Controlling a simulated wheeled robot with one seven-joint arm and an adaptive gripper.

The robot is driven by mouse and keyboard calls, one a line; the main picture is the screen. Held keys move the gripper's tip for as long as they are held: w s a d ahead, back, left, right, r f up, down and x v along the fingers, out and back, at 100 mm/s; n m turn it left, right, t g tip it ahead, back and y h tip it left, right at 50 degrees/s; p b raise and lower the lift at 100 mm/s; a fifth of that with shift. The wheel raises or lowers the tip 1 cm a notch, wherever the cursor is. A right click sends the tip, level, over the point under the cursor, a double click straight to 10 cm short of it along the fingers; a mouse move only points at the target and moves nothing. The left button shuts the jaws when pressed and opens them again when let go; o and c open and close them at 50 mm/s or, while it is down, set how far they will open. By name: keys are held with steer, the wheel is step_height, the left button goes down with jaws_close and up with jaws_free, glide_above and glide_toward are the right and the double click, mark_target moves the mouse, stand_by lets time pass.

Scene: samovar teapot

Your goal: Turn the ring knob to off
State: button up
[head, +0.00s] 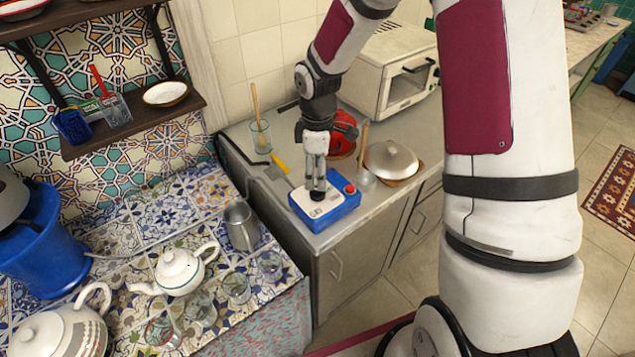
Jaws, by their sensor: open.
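A blue box with a white top panel (336,211) sits on the grey counter near its front corner. A red round button (350,188) is on the box's right side. My gripper (316,186) reaches down from above over the left middle of the panel, with its fingers open. A small dark round part, likely the ring knob (317,195), shows at the fingertips. The fingers partly cover it, so its pointing direction and any contact cannot be told.
A lidded pan (391,160), a red pot (342,135), a jar with a wooden spoon (261,136) and a white oven (396,70) stand on the counter. A metal cup (241,226), a white teapot (180,270) and several glasses stand on the tiled surface at left.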

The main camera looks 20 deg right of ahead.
step_height(320, 180, up, 6)
steer(key=shift+f, duration=0.1)
stand_by(0.5)
steer(key=s+r+m+t+h, duration=0.1)
steer(key=s+r+m, duration=0.2)
steer(key=s+r, duration=0.35)
steer(key=s+r+m+t, duration=0.2)
steer(key=s+r+m, duration=0.15)
steer(key=r, duration=0.65)
steer(key=s+r+m+t+y, duration=0.1)
steer(key=s+r+m, duration=0.4)
steer(key=s, duration=0.9)
steer(key=shift+r+m+t, duration=0.3)
steer(key=shift+m+t, duration=0.35)
steer(key=shift+t, duration=0.15)
